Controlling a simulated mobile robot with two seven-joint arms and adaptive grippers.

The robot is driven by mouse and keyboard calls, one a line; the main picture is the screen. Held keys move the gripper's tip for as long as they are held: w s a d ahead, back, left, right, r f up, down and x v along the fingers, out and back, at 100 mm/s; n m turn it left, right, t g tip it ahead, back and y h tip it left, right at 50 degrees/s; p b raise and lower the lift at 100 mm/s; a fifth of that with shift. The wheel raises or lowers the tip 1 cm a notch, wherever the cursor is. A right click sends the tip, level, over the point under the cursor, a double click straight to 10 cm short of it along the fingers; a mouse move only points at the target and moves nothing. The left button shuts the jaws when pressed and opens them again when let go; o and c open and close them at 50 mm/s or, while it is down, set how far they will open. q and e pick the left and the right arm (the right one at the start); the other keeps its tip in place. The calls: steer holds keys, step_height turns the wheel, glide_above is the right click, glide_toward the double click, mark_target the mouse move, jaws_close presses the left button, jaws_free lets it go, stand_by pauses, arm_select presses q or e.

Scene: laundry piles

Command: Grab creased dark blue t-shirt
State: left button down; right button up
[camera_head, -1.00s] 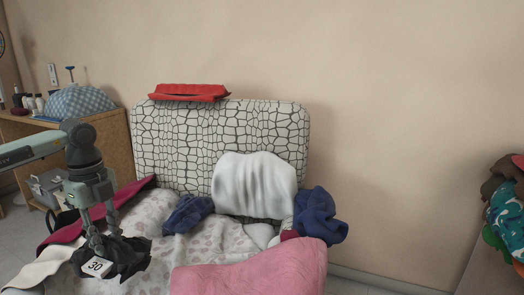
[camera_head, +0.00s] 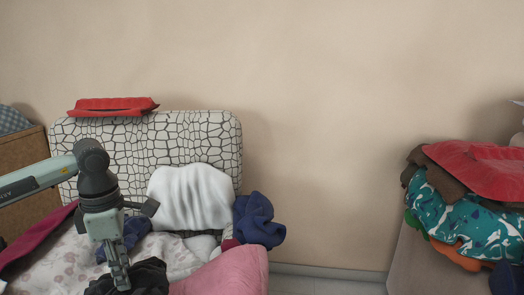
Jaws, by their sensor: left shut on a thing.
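My left gripper (camera_head: 122,284) points down at the lower left and is shut on a crumpled black cloth (camera_head: 150,278), which hangs at the bottom edge and is partly cut off. A creased dark blue cloth (camera_head: 259,220) lies bunched beside the white pillow. A smaller dark blue cloth (camera_head: 134,231) lies behind my left gripper, partly hidden by it. A dark blue piece (camera_head: 505,277) shows at the lower right corner. I cannot tell which of these is the t-shirt. My right gripper is not in view.
A patterned headboard (camera_head: 90,135) with a red cloth (camera_head: 112,106) on top stands behind the bed. A white pillow (camera_head: 190,197) and a pink cloth (camera_head: 235,272) lie on the bed. At right, a pile with a teal patterned cloth (camera_head: 455,210) sits on a beige seat (camera_head: 408,262).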

mark_target(154, 285)
arm_select(q)
steer(key=d+m, duration=0.2)
steer(key=m, duration=0.1)
steer(key=d+r+m, duration=0.1)
steer(key=m, duration=0.2)
steer(key=d+m, duration=0.2)
steer(key=m, duration=0.2)
steer(key=shift+w+d+r+p, duration=0.25)
steer(key=shift+d+r+p, duration=0.05)
steer(key=shift+d, duration=0.05)
steer(key=d+r+m, duration=0.2)
steer(key=d+m, duration=0.4)
steer(key=m, duration=0.7)
steer(key=shift+s+d+m+p, duration=0.15)
steer(key=shift+d+m+p, duration=0.1)
steer(key=shift+m+p, duration=0.15)
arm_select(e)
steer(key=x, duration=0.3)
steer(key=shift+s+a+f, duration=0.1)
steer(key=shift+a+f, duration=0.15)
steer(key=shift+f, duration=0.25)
